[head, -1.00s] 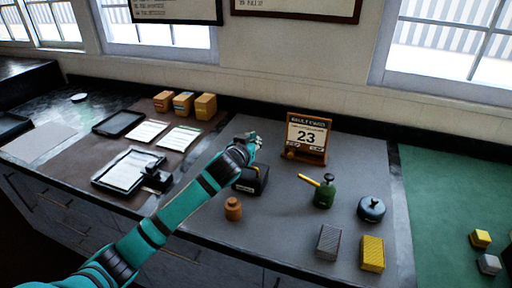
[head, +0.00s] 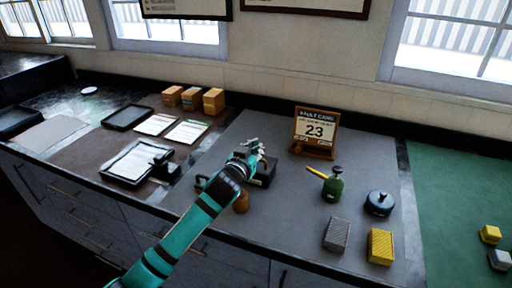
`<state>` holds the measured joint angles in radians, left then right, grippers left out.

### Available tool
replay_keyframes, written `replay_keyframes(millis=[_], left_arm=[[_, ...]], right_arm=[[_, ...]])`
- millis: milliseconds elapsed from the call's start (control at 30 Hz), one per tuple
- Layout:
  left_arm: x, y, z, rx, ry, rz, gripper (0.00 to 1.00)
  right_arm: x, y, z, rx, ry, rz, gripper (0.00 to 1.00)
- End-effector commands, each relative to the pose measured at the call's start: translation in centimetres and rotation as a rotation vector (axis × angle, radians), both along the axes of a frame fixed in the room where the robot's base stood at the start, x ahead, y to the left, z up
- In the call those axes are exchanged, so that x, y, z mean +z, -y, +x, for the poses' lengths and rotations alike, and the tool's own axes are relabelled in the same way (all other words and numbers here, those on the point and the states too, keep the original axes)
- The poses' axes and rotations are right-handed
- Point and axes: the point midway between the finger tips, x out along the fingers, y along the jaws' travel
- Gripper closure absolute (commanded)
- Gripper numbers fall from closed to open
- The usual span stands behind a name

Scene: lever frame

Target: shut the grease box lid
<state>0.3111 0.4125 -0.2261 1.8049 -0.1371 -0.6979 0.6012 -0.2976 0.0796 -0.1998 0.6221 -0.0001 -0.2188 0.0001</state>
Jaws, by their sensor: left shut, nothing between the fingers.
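My left gripper (head: 257,150) is shut and empty, at the upper rear part of the box in the picture. The gripper and wrist cover much of the box, so I cannot tell the lid's angle or whether the fingers touch it. My right gripper is not in view.
An orange-brown jar (head: 241,201) stands partly behind my left forearm. The mat between is clear.

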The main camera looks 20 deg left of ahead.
Motion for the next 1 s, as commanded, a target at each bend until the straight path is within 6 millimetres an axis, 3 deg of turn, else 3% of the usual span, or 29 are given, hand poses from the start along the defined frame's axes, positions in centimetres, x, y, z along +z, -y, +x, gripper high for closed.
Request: replay_keyframes(millis=[467, 800, 833, 1000], left_arm=[[0.4, 0.0, 0.1, 0.0, 0.0, 0.0, 1.0], [5.0, -0.9, 1.4, 0.0, 0.0, -0.001, 1.0], [3.0, -0.7, 0.5, -0.002, -0.005, -0.002, 1.0], [1.4, -0.5, -2.5, -0.002, -0.003, -0.002, 1.0]], right_arm=[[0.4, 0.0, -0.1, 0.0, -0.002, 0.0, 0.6], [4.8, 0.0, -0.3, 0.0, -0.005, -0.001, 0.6], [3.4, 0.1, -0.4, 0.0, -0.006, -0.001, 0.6], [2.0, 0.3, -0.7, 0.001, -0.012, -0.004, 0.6]])
